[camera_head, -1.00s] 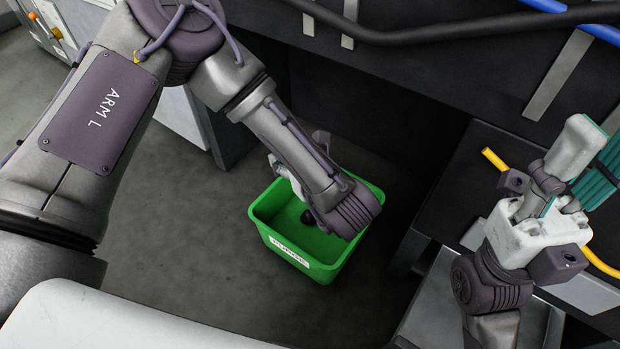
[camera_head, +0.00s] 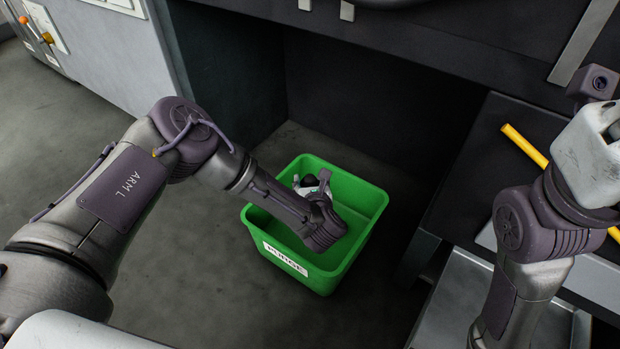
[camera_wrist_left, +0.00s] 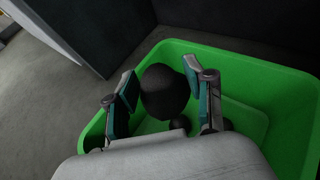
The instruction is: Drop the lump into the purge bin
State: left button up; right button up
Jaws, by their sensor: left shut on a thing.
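The lump (camera_wrist_left: 163,92) is dark, rounded and rough. In the left wrist view it sits between the two teal-padded fingers of my left gripper (camera_wrist_left: 168,84), which is shut on it. The green purge bin (camera_head: 366,186) stands on the floor in the head view, with a white label on its front. My left gripper (camera_head: 312,183) is over the bin's opening, toward its far left, partly hidden by my wrist. The bin (camera_wrist_left: 283,82) lies below the lump in the wrist view. My right gripper (camera_head: 592,155) is cut off by the right edge, so its fingers cannot be judged.
Smaller dark pieces (camera_wrist_left: 180,127) show inside the bin, partly hidden by my gripper. A dark bench (camera_head: 480,195) with a yellow bar (camera_head: 523,144) is right of the bin. Dark panels (camera_head: 370,90) close the space behind. Floor (camera_head: 200,270) is free on the left.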

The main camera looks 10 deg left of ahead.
pick_arm(q)
jog(key=shift+f+b, duration=0.65)
jog(key=shift+f, duration=0.85)
jog(key=o, duration=1.3)
jog(key=shift+c, duration=0.2)
jog(key=shift+s, duration=0.1)
jog(key=v, duration=1.2)
